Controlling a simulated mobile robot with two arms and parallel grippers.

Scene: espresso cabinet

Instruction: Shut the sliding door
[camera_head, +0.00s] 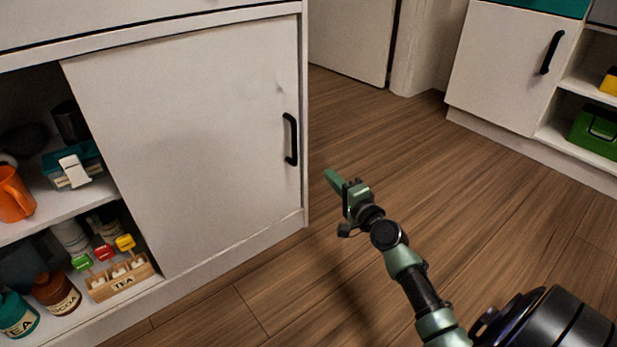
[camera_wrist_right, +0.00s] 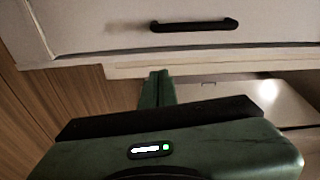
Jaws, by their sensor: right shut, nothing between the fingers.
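The white sliding door (camera_head: 190,140) covers the right part of the near cabinet and leaves the left part open. Its black bar handle (camera_head: 290,139) is upright near the door's right edge. My right gripper (camera_head: 334,181) is shut and empty, in front and to the right of the handle, apart from it. In the right wrist view the shut green fingers (camera_wrist_right: 157,89) point toward a white panel with a black handle (camera_wrist_right: 193,25), which appears to be the door. My left gripper is not in view.
The open shelves hold an orange mug (camera_head: 14,193), a teal box (camera_head: 72,165), a wooden tea rack (camera_head: 120,278) and a brown cocoa jar (camera_head: 56,292). Bare wooden floor (camera_head: 400,150) lies right of the cabinet. Another white cabinet (camera_head: 507,65) stands at the far right.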

